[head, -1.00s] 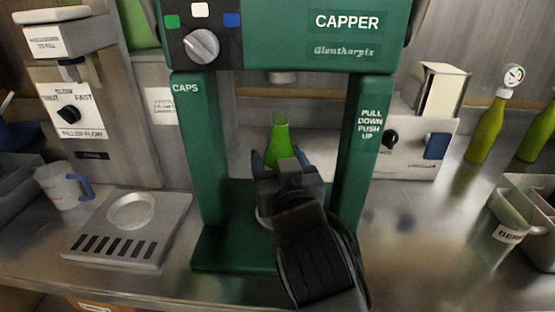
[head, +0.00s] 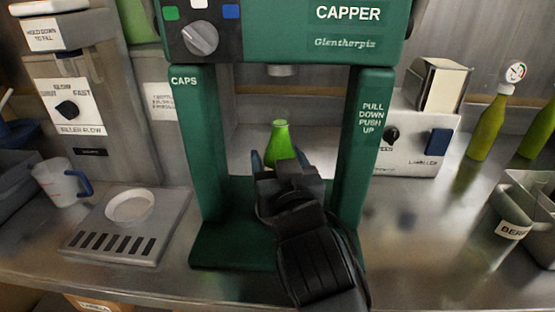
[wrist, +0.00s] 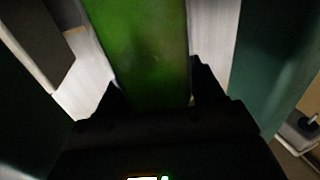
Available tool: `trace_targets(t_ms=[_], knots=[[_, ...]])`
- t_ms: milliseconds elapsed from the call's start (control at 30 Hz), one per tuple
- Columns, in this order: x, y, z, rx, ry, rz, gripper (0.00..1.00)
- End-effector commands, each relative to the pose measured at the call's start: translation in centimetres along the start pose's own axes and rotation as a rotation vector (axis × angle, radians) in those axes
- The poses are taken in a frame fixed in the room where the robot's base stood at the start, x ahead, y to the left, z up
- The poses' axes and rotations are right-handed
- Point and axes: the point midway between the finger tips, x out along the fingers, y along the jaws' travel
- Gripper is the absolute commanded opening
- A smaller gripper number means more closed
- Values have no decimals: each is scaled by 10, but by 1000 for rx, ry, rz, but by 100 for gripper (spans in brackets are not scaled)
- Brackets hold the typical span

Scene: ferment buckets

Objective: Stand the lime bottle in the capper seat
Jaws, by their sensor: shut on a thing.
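The lime bottle (head: 280,142) stands upright between the two green posts of the capper (head: 187,150), below its capping head (head: 283,71). My gripper (head: 281,162) is shut on the bottle from the front. In the wrist view the lime bottle (wrist: 142,50) fills the middle between my gripper's fingers (wrist: 155,98). The bottle's lower part, its base and the capper seat are hidden behind my gripper and arm, so I cannot tell whether the bottle touches the seat.
The capper's posts stand close on both sides of my gripper. A drip tray (head: 120,235) and a measuring jug (head: 62,183) are at the left. A labeller (head: 420,140), green bottles (head: 487,128) and a metal bin (head: 520,215) are at the right.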

Motion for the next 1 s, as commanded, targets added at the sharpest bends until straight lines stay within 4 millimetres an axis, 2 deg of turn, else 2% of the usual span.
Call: trace_targets(t_ms=[833, 867, 1000], knots=[[0, 0, 1, 0, 4, 0, 0], [0, 0, 1, 0, 4, 0, 69], [0, 0, 2, 0, 3, 0, 82]])
